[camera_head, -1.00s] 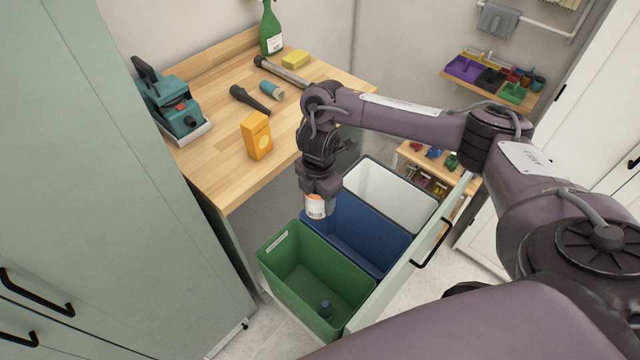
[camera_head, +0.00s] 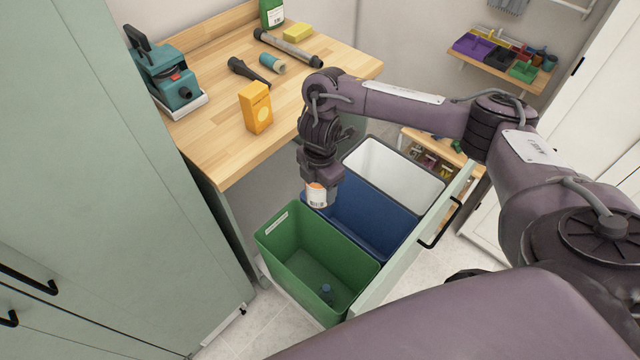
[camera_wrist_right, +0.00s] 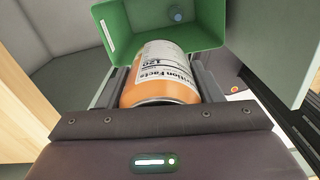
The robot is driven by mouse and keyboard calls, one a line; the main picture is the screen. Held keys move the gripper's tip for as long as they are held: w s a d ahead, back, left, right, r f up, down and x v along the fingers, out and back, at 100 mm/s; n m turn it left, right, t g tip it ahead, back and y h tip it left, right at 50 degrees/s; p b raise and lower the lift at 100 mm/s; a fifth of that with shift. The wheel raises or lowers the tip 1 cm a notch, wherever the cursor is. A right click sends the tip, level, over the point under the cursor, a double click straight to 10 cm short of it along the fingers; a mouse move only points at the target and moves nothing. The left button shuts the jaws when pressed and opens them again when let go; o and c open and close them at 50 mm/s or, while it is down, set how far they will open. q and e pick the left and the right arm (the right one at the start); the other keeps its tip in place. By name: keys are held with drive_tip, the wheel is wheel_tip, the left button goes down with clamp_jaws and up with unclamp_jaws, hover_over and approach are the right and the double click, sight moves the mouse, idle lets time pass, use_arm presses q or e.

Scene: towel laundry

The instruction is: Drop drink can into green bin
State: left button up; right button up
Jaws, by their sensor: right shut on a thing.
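The drink can, orange with a white label (camera_head: 316,196), is held in my right gripper (camera_head: 319,188). The wrist view shows the can (camera_wrist_right: 160,76) between the two fingers, with its printed label facing the camera. The green bin (camera_head: 279,248) stands open in the pulled-out drawer, nearest the front. The can hangs above the bin's back edge, close to the border with the blue bin. In the wrist view the green bin (camera_wrist_right: 125,22) lies beyond the can. A small blue bottle (camera_head: 326,292) is inside the green bin. My left gripper is not in view.
A blue bin (camera_head: 365,215) and a white bin (camera_head: 395,170) stand behind the green one. The drawer front (camera_head: 412,250) with a black handle runs along their right side. The wooden worktop (camera_head: 215,135) at left holds a yellow carton (camera_head: 256,108) and tools.

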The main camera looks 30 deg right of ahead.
drive_tip(key=o, duration=1.3)
drive_tip(key=shift+r, duration=0.1)
wheel_tip(320, 180, up, 8)
drive_tip(key=shift+f+p, duration=0.15)
drive_tip(key=shift+p, duration=1.05)
drive_tip(key=shift+s, duration=0.1)
